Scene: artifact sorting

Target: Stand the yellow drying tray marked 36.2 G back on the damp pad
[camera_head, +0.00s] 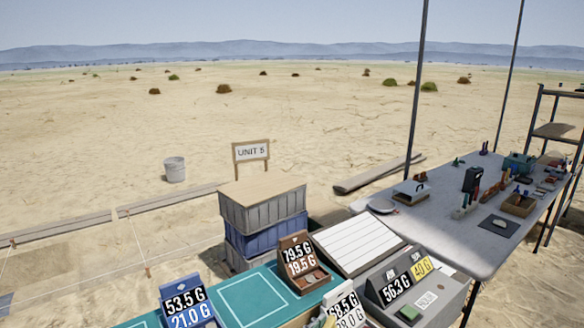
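I see no yellow drying tray marked 36.2 G. A small yellow card (421,268) reading about 40 G stands on a grey box, beside a black display (395,288) reading 56.3 G. A blue tray (187,303) shows 53.5 G and 21.0 G. A brown tray (300,262) shows 79.5 G and 19.5 G. A pale tray (345,309) at the bottom edge shows figures like 68.5 G, partly cut off. A teal mat (251,299) with a white-outlined square lies between the blue and brown trays; I cannot tell whether it is the damp pad. Neither gripper is in view.
Stacked grey and blue crates (262,224) stand behind the teal mat. A slanted white board (358,243) stands right of the brown tray. A long grey table (455,235) with tools extends at right. A bucket (175,169) and a UNIT 5 sign (251,152) stand on the sand.

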